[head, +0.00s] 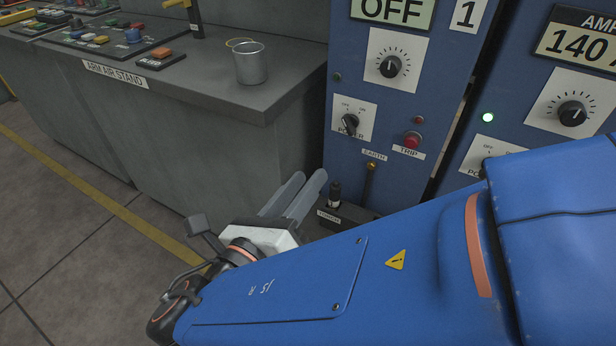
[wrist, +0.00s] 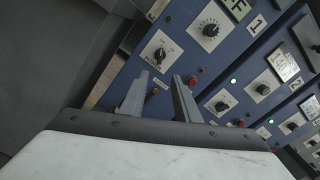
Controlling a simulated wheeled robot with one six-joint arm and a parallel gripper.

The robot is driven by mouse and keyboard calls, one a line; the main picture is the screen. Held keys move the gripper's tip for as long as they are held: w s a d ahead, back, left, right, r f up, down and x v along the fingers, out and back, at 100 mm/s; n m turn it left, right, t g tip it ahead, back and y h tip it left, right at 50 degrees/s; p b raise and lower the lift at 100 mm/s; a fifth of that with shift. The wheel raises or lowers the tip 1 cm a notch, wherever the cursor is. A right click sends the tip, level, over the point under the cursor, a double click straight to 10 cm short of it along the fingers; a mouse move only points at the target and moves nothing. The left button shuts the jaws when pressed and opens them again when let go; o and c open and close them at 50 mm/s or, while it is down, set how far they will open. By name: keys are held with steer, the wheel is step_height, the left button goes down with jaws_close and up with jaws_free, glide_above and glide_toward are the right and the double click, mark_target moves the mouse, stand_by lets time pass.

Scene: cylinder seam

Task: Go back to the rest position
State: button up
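My gripper (head: 307,180) is in front of the lower part of the blue cabinet (head: 350,180) and beside the end of the grey bench, in the head view. Its two grey fingers point up and away, with a gap between them. The wrist view also shows my gripper (wrist: 160,78), its fingers apart and nothing between them. The cabinet's dials and switches lie beyond the fingertips there. I cannot tell how far the fingertips are from the cabinet face.
The grey bench (head: 200,75) at left holds a metal cup (head: 250,64) and button panels (head: 100,38). A red TRIP button (head: 412,140) and a black TORCH holder (head: 345,216) are close to my arm. Open floor (head: 60,235) with a yellow line lies at left.

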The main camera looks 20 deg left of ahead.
steer(key=shift+w, duration=0.1)
steer(key=w+d+f+m+g+h, duration=0.3)
steer(key=w+d+m, duration=0.35)
steer(key=d, duration=0.55)
steer(key=w+d+f+m+g+h, duration=0.1)
steer(key=w+d+m+g+h, duration=0.2)
steer(key=w+d+m+g, duration=0.65)
steer(key=s+d+f+m+y, duration=0.1)
steer(key=s+d+m+y, duration=0.2)
steer(key=d+m, duration=0.9)
steer(key=s+d+f+m+y, duration=0.2)
steer(key=s+d+m+y, duration=0.2)
steer(key=s+d+m, duration=0.4)
steer(key=d+m, duration=0.4)
steer(key=m, duration=0.1)
steer(key=shift+s+d+f+g+y, duration=0.3)
steer(key=shift+d+g, duration=0.05)
